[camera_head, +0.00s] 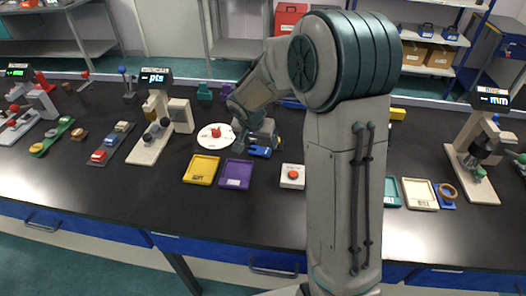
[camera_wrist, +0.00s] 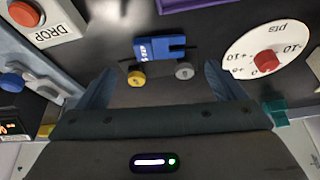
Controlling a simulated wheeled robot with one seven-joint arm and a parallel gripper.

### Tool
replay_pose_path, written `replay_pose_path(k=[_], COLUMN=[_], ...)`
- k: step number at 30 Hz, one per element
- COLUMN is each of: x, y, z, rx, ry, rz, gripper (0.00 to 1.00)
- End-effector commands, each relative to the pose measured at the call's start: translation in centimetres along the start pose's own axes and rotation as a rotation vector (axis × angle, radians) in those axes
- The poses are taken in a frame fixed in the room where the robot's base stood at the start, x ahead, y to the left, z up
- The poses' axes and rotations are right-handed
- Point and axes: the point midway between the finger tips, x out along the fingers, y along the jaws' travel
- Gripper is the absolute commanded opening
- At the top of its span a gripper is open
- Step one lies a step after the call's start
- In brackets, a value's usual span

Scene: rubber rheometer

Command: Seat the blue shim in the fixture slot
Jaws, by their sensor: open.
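A blue block (camera_wrist: 160,49) with a notch at its right end and small white lettering lies on the dark bench in the wrist view. In the head view a blue piece (camera_head: 260,151) shows just beside my gripper (camera_head: 258,138). I cannot tell whether this is the shim or the fixture. In the wrist view my gripper (camera_wrist: 158,72) is open, its two fingers apart and the block just beyond their tips, not between them. A yellow disc (camera_wrist: 136,78) and a grey disc (camera_wrist: 184,71) show between the fingertips. No slot can be made out clearly.
A white dial (camera_head: 207,134) with a red knob stands left of my gripper. A yellow tray (camera_head: 201,170), a purple tray (camera_head: 236,175) and a white red-button box (camera_head: 292,184) lie nearer the front. My arm hides the bench's middle right. Bare bench lies at front centre.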

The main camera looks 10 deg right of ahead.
Motion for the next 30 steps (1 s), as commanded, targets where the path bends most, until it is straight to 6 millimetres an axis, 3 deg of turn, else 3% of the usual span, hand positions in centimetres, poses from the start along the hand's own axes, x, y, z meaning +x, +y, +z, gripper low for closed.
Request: replay_pose_path(k=[5, 15, 25, 30], x=[1.0, 5.1, 5.7, 5.7], y=[0.0, 0.0, 0.0, 0.0], z=[0.1, 0.4, 0.4, 0.4], rx=[0.000, -0.001, -0.001, -0.001], ry=[-0.002, -0.002, 0.000, 0.000], rz=[0.001, 0.001, 0.000, 0.000], gripper=[0.90, 0.90, 0.90, 0.43])
